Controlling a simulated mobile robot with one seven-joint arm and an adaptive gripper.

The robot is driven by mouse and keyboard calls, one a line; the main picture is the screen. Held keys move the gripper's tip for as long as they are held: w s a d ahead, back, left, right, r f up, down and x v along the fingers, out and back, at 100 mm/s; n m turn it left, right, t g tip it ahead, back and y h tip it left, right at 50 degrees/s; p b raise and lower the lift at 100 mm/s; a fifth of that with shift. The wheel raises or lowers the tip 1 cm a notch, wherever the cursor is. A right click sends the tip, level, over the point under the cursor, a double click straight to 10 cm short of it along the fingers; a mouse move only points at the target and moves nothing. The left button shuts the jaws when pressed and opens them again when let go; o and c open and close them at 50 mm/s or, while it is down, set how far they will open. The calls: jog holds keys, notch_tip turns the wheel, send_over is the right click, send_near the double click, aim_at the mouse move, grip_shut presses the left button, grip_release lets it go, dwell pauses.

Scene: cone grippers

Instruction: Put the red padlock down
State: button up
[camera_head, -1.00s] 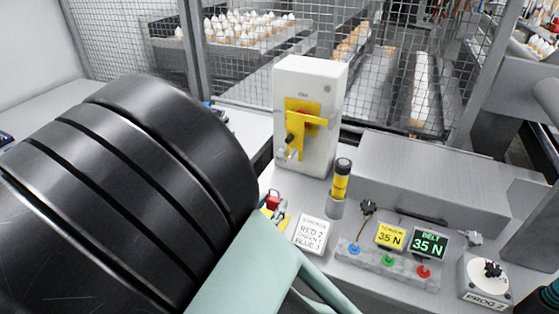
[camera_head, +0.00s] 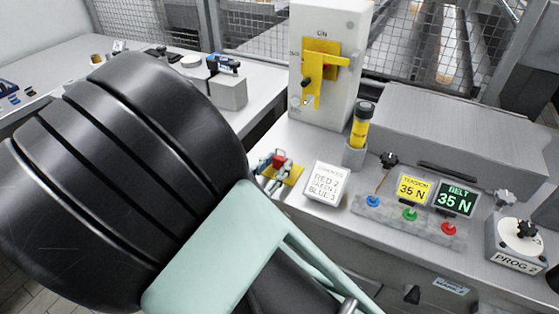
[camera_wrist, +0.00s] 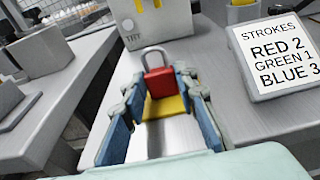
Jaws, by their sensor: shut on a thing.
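The red padlock (camera_wrist: 160,83) with its grey shackle stands upright between my fingertips in the wrist view. It also shows as a small red block in the head view (camera_head: 279,160). My gripper (camera_wrist: 161,90) is shut on it, with blue-padded fingers on its left and right sides. A yellow pad (camera_wrist: 156,108) lies on the bench directly under the padlock; it also shows in the head view (camera_head: 294,175). I cannot tell whether the padlock's base touches the pad. My arm hides part of the bench to the left.
A white strokes sign (camera_head: 325,182) stands right of the pad. Behind is a white switch box (camera_head: 325,105) with a yellow and red handle. A yellow-black cylinder (camera_head: 361,128) stands in a grey holder. Blue, green and red knobs sit on a block (camera_head: 385,218) farther right.

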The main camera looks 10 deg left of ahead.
jog(key=shift+f, duration=0.1)
jog(key=o, duration=1.2)
jog(key=shift+c, duration=0.2)
jog(key=shift+s, duration=0.15)
jog(key=p+v, duration=0.2)
jog(key=v, duration=0.9)
jog(key=shift+s+a, duration=0.15)
jog(key=shift+s, duration=0.2)
